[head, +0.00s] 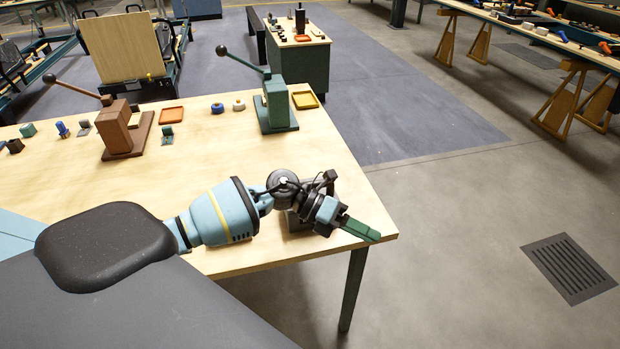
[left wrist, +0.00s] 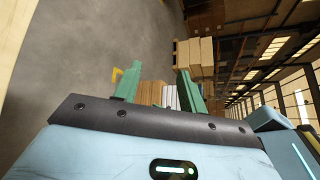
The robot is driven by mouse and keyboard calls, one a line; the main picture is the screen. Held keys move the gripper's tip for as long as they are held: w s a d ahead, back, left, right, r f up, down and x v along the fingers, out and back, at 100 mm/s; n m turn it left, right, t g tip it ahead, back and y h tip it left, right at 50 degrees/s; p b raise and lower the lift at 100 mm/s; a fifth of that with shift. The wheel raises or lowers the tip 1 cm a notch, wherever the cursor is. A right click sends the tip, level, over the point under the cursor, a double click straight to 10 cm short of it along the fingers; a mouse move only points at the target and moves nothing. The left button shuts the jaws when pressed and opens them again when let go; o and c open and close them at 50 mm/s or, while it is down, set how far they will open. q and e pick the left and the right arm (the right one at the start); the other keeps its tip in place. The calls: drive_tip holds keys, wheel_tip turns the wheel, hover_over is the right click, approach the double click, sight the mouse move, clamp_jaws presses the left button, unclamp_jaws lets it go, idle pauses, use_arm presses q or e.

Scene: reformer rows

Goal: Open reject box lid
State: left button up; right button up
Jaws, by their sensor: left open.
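My left gripper (head: 366,233) reaches over the near right corner of the wooden table, its green fingers pointing right past the edge. In the left wrist view the gripper (left wrist: 158,84) is open, with its two green fingers apart and nothing between them. A dark grey object (head: 298,222) on the table is mostly hidden behind my left wrist; I cannot tell whether it is the reject box. No box lid can be made out clearly. My right gripper is not in view.
On the table (head: 240,180) stand a brown lever press (head: 117,130) and a green lever press (head: 275,105), with small trays and parts along the far side. The table's middle is clear. Open floor lies to the right, with a floor grate (head: 570,268).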

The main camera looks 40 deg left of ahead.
sight(309, 185)
use_arm(q)
drive_tip(key=w+a+r+m+y, duration=0.1)
drive_tip(key=w+a+r+y, duration=0.15)
drive_tip(key=a, duration=0.45)
drive_tip(key=w+a+r+m+g+y, duration=0.1)
drive_tip(key=a+r+m+y, duration=0.2)
drive_tip(key=a, duration=0.4)
drive_tip(key=w+a+r+y, duration=0.2)
drive_tip(key=a+y, duration=0.2)
drive_tip(key=a, duration=0.4)
drive_tip(key=shift+x, duration=4)
drive_tip(key=shift+d, duration=0.15)
drive_tip(key=shift+r, duration=0.1)
clamp_jaws()
